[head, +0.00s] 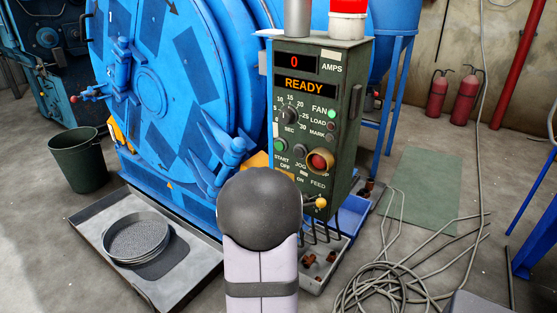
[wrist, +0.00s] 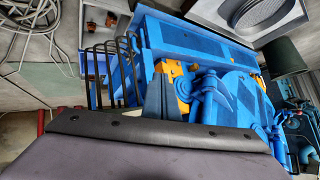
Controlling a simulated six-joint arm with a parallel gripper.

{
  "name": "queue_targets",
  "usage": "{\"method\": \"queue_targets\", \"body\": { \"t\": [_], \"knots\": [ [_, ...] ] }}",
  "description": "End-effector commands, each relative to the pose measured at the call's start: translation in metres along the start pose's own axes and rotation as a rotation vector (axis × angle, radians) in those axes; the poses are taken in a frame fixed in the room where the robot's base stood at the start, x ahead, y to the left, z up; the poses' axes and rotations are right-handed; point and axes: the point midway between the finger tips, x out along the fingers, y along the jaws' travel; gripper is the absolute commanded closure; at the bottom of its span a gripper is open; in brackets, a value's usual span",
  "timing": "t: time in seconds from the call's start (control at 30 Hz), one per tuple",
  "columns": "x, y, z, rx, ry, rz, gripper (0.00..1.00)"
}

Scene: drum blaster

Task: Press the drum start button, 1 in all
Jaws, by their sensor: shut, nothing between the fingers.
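The green start button (head: 280,145) is on the dark green control panel (head: 345,165) in the head view, just above the START label. It is in plain sight, with nothing touching it. The panel's displays read 0 AMPS and READY. The blue drum (head: 150,85) stands to the left of the panel. My arm's dark round joint and pale link rise in front of the panel's lower left, below the button.
A red stop button (head: 320,160), a dial (head: 290,115) and a yellow-tipped lever (head: 320,203) share the panel. A tray (head: 90,225) with a round sieve (head: 137,238) lies at left. Loose cables (head: 400,280) cover the floor at right.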

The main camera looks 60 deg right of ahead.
Motion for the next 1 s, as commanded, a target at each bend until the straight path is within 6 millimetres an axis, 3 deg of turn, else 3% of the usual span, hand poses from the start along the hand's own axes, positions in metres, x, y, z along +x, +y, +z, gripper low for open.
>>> {"method": "queue_targets", "body": {
  "t": [0.1,0.3,0.5,0.7,1.0],
  "knots": [
    [-0.004,-0.022,-0.045,0.084,0.171,-0.092,1.0],
    [-0.031,-0.056,-0.113,0.237,0.428,-0.281,1.0],
    [-0.07,-0.08,-0.16,0.381,0.611,-0.479,1.0],
    [-0.101,-0.091,-0.184,0.502,0.702,-0.632,1.0],
    [-0.103,-0.092,-0.186,0.573,0.689,-0.67,1.0]
  ]
}}
